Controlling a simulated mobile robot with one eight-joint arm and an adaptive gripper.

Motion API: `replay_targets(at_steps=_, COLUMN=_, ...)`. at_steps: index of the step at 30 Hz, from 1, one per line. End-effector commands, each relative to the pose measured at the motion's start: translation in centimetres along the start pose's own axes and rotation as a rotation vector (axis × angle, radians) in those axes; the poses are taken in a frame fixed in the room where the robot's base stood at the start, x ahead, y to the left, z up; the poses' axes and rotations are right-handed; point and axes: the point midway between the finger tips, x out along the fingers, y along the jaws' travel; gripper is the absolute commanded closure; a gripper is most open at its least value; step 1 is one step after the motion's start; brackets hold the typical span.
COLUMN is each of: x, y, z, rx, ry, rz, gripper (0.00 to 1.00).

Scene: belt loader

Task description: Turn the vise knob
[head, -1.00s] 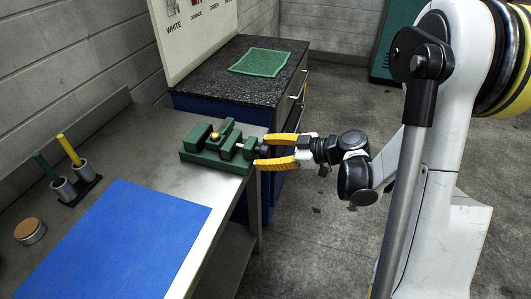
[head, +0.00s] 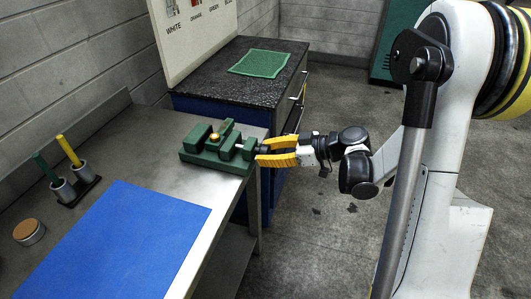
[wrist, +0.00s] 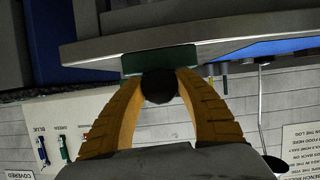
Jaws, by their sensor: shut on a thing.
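The green vise (head: 217,148) sits at the right end of the metal workbench, with a small yellow piece (head: 214,137) between its jaws. The vise knob (wrist: 159,86) is dark and round and shows at the centre of the wrist view, in front of the green vise body (wrist: 159,60). My gripper (head: 262,152) has yellow fingers and comes in from the right. Its fingertips (wrist: 160,82) are shut on the knob, one on each side. In the head view the fingers mostly hide the knob.
A blue mat (head: 115,240) covers the bench front. Green and yellow markers stand in a holder (head: 77,189), with a round cork-topped tin (head: 29,231) nearby. A dark-topped cabinet (head: 215,78) with a green cloth (head: 259,64) stands behind. Open floor lies to the right.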

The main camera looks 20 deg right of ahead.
Motion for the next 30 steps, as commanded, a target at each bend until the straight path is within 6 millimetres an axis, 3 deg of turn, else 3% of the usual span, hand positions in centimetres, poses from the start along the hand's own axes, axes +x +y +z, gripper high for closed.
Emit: replay_targets(at_steps=30, x=0.11, y=-0.02, z=0.22, rx=0.882, ry=-0.001, rz=-0.367, gripper=0.91)
